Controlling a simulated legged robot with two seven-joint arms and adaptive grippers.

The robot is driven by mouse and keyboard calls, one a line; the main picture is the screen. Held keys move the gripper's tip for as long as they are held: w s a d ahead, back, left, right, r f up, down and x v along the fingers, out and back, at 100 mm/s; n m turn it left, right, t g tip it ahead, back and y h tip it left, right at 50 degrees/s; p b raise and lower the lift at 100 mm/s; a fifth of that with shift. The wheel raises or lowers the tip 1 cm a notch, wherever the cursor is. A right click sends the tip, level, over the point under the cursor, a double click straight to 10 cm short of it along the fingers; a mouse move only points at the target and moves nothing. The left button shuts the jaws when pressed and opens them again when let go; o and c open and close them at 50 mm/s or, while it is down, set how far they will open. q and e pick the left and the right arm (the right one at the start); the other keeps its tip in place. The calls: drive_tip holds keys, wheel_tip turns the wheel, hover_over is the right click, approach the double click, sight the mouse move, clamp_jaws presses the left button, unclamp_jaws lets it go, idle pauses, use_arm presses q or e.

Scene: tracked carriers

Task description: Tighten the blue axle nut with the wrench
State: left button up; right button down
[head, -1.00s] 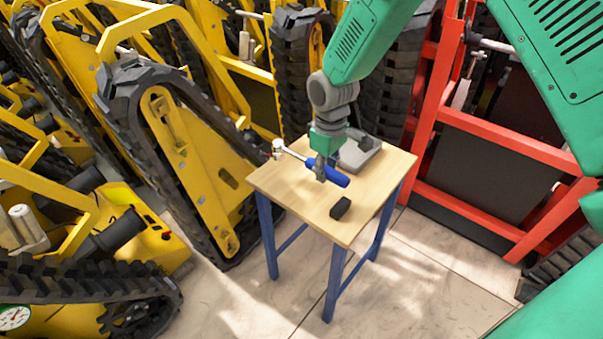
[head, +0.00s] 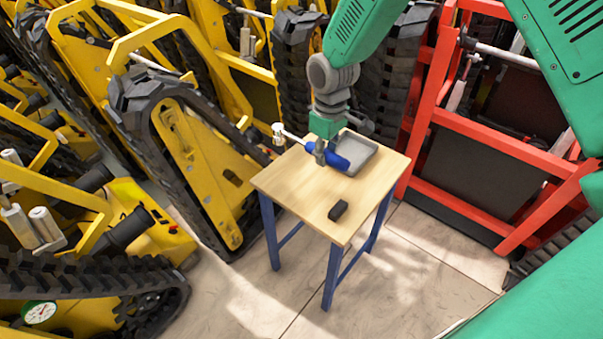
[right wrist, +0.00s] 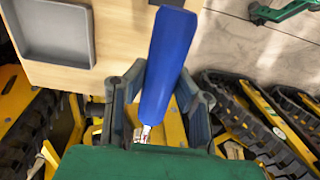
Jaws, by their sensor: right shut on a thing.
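The wrench has a blue handle (head: 340,163), a thin bright shaft and a pale head (head: 279,131). My right gripper (head: 322,156) is shut on the blue handle, which shows between its fingers in the right wrist view (right wrist: 168,62). The wrench is held above the table's far part, handle toward the grey tray, head pointing left past the table edge toward a yellow tracked carrier (head: 195,165). I cannot make out the blue axle nut in either view. My left gripper is not in view.
The wooden table (head: 300,190) on blue legs bears a grey tray (head: 371,155) and a small black block (head: 338,211). Yellow tracked carriers crowd the left and back. A red frame (head: 480,135) stands at right. Pale floor (head: 410,270) is open in front.

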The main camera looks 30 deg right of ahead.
drive_tip(key=shift+r, duration=0.6)
use_arm(q)
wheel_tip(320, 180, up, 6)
drive_tip(key=p, duration=0.5)
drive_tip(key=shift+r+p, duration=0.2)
drive_tip(key=shift+p, duration=0.1)
use_arm(e)
drive_tip(key=s, duration=2)
drive_tip(key=shift+f, duration=0.2)
drive_tip(key=shift+a, duration=0.1)
